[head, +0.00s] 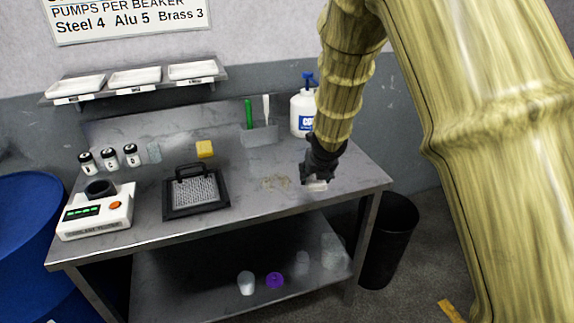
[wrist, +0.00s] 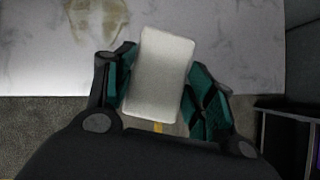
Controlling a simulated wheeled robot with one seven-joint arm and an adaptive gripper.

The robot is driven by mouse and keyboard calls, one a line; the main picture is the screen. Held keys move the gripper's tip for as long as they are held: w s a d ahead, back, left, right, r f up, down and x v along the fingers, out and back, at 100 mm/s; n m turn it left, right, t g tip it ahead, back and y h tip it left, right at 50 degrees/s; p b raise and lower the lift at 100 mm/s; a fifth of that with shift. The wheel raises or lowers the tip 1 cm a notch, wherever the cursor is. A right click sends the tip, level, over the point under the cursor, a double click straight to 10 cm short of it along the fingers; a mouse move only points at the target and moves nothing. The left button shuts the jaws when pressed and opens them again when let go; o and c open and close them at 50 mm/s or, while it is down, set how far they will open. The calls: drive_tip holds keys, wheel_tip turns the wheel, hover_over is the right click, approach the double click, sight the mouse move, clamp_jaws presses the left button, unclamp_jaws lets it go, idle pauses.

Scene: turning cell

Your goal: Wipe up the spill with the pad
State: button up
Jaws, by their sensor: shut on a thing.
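My gripper (head: 310,178) is at the right end of the metal bench top, shut on a pale grey-white pad (wrist: 160,75). In the wrist view the pad sits between the two teal-lined fingers, slightly tilted. In the head view only a small part of the pad (head: 316,186) shows below the fingers. The spill (head: 275,183) is a thin brownish patch on the bench, just left of my gripper. It also shows at the top left of the wrist view (wrist: 97,15), apart from the pad. I cannot tell whether the pad touches the bench.
A black tray with a grid (head: 196,192) and a white device (head: 97,212) stand left on the bench (head: 240,215). A black bin (head: 390,240) is right of the bench.

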drive_tip(key=shift+s+a+r+n+y, duration=0.15)
drive_tip(key=shift+s+a+n+y, duration=0.3)
drive_tip(key=shift+a+n, duration=0.3)
drive_tip(key=shift+a+n+y, duration=0.15)
drive_tip(key=shift+n+y, duration=0.1)
drive_tip(key=shift+n, duration=0.1)
